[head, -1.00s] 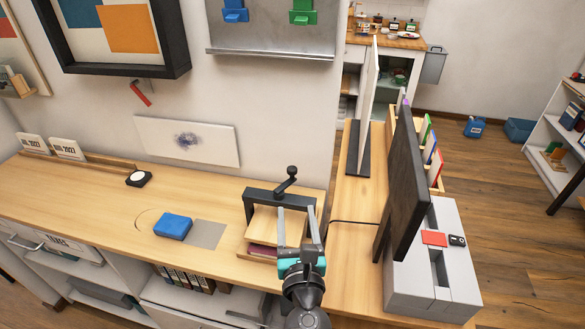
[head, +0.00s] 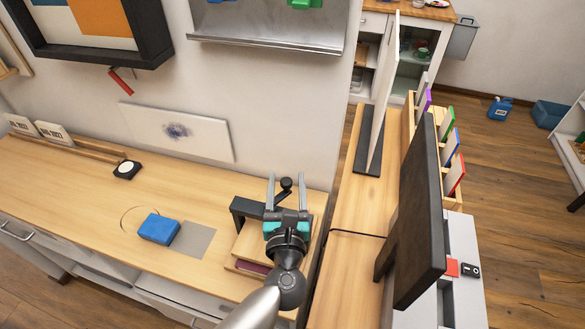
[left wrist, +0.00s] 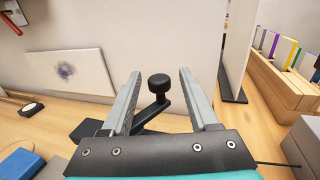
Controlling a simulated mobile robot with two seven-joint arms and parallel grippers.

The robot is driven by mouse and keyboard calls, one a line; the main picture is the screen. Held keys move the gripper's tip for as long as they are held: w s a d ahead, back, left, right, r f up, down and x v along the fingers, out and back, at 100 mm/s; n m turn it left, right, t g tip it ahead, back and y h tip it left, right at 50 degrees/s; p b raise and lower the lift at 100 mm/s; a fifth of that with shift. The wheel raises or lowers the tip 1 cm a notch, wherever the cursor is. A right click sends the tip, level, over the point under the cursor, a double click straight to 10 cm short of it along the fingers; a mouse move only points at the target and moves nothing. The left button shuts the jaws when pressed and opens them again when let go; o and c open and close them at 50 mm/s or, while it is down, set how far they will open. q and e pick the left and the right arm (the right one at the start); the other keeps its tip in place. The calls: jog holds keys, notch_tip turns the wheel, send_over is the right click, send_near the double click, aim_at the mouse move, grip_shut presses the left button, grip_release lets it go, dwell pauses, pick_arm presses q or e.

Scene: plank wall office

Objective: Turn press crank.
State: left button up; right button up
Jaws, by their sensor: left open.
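The press (head: 246,208) stands on the wooden counter, a dark frame over a wooden bed with a dark red item low in it. Its black crank ends in a round knob (head: 286,184), which also shows in the left wrist view (left wrist: 159,84) on top of the crank arm (left wrist: 152,112). My left gripper (head: 286,192) is open above the press, its two fingers on either side of the knob in both views. Whether a finger touches the knob I cannot tell. My gripper and arm hide part of the press. My right gripper is not in view.
A blue block (head: 158,229) and a grey sheet (head: 193,239) lie left of the press. A dark monitor (head: 415,215) stands to the right on the adjoining desk. A white panel (head: 178,130) with a dark smudge is behind. The counter's left part is mostly clear.

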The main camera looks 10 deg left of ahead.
pick_arm(q)
jog(key=shift+w+a, duration=0.1)
jog(key=shift+w, duration=0.05)
jog(key=shift+c, duration=0.4)
grip_shut()
